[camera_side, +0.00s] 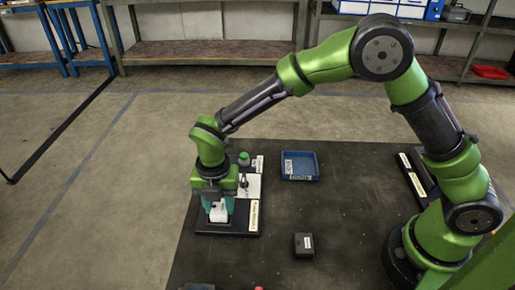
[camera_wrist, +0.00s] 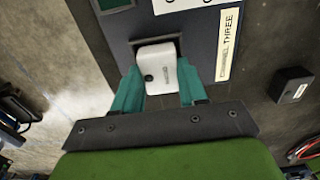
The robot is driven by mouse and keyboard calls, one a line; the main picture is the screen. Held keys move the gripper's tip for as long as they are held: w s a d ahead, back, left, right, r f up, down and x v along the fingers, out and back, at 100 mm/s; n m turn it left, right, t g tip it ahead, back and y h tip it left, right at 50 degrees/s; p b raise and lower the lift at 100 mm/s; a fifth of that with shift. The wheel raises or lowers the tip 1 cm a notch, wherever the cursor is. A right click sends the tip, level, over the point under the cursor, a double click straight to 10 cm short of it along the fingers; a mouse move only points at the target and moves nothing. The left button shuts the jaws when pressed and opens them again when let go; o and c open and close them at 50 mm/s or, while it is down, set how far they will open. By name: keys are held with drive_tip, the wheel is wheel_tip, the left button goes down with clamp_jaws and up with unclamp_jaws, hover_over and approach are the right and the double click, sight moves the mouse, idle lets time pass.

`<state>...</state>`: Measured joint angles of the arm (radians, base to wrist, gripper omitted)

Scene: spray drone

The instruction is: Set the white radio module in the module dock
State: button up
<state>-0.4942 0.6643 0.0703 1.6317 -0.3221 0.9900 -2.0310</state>
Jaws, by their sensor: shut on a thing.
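The white radio module (camera_side: 218,214) is between the teal fingers of my gripper (camera_side: 217,207), low over the front part of a dark panel. The wrist view shows the module (camera_wrist: 157,62) as a white rounded block with a dark round spot, gripped on both sides by my gripper (camera_wrist: 160,85). Its far end overlaps a dark rectangular recess (camera_wrist: 177,42), which looks like the module dock. I cannot tell whether the module is seated in it or just above it. The fingers hide part of the dock in the side view.
The panel carries a label reading THREE (camera_wrist: 229,44) and a green button (camera_side: 244,157). A blue tray (camera_side: 316,166) lies behind to the right. A small dark labelled block (camera_side: 303,246) stands on the mat, right of the panel. The mat between is clear.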

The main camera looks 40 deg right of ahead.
drive_tip(key=shift+f, duration=0.1)
drive_tip(key=o, duration=1.1)
drive_tip(key=shift+c, duration=0.2)
